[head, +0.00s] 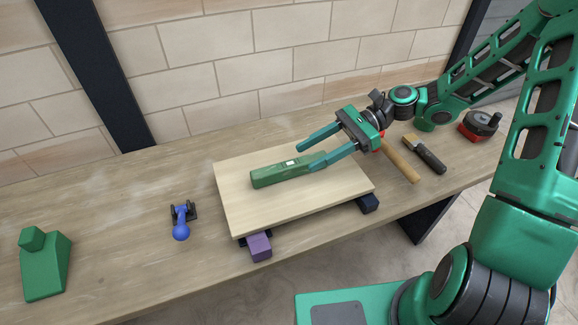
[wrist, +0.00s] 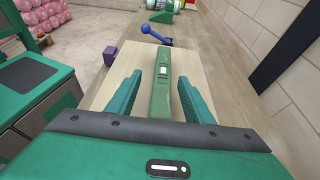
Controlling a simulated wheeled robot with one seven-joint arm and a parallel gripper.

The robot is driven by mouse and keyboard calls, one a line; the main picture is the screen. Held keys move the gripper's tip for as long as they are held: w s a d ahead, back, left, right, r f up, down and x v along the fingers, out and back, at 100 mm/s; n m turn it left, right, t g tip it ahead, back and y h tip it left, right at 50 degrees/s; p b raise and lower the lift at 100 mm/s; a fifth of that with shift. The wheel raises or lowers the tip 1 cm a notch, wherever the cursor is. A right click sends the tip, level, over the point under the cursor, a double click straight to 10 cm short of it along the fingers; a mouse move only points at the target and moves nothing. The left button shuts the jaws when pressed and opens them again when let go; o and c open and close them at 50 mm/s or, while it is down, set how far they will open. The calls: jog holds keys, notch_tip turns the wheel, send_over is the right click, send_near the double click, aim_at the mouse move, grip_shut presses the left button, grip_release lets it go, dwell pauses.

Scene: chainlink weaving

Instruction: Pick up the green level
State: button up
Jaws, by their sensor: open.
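The green level (head: 279,172) lies flat on a light wooden board (head: 240,220) on the workbench. It is a long green bar with a small white window. My gripper (head: 308,156) is open, coming from the right, with its two fingers pointing left near the level's right part. In the wrist view the level (wrist: 161,95) lies between the two open fingers (wrist: 160,88), which appear apart from it. The level's right end is partly hidden by a finger in the head view. I cannot tell the exact height of the fingers over the board.
A purple block (head: 259,246) and a dark block (head: 368,203) sit at the board's front edge. A blue tool (head: 182,222) and a green stepped block (head: 45,265) stand left. A wooden-handled tool (head: 400,163), a brush (head: 425,155) and a red-black item (head: 479,125) lie right. A brick wall (head: 200,60) stands behind.

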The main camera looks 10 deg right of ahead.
aim_at(292, 163)
jog(key=shift+w+x, duration=0.15)
jog(key=shift+x, duration=1.45)
jog(key=shift+w+x, duration=0.15)
jog(key=shift+x, duration=1.5)
grip_shut()
jog(key=shift+r, duration=0.1)
